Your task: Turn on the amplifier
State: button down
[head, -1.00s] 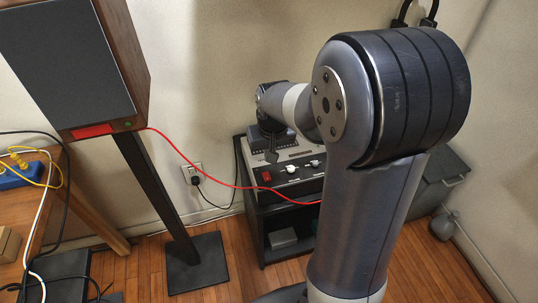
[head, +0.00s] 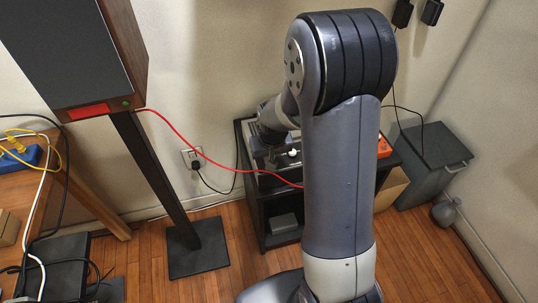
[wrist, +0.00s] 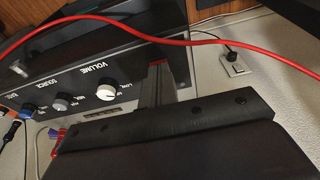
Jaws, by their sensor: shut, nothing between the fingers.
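The amplifier (head: 246,150) sits on a dark stand, mostly hidden behind my arm in the head view. A sliver of red shows by the fingertips, probably the switch, mostly covered. I cannot tell whether they touch.
A red cable (head: 215,162) runs from the speaker (head: 75,50) across the amplifier's front. A wall socket (head: 191,158) is behind. An orange item (head: 384,147) is on the stand's right and a grey cabinet (head: 430,150) further right. The floor before the stand is partly clear.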

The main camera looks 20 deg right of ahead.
jog(key=shift+s+f+b, duration=0.1)
jog(key=shift+f+b, duration=0.3)
jog(key=shift+r, duration=0.1)
jog(key=shift+r, duration=0.1)
jog(key=shift+w+r+p, duration=0.3)
jog(key=shift+w+p, duration=0.1)
jog(key=shift+w, duration=0.35)
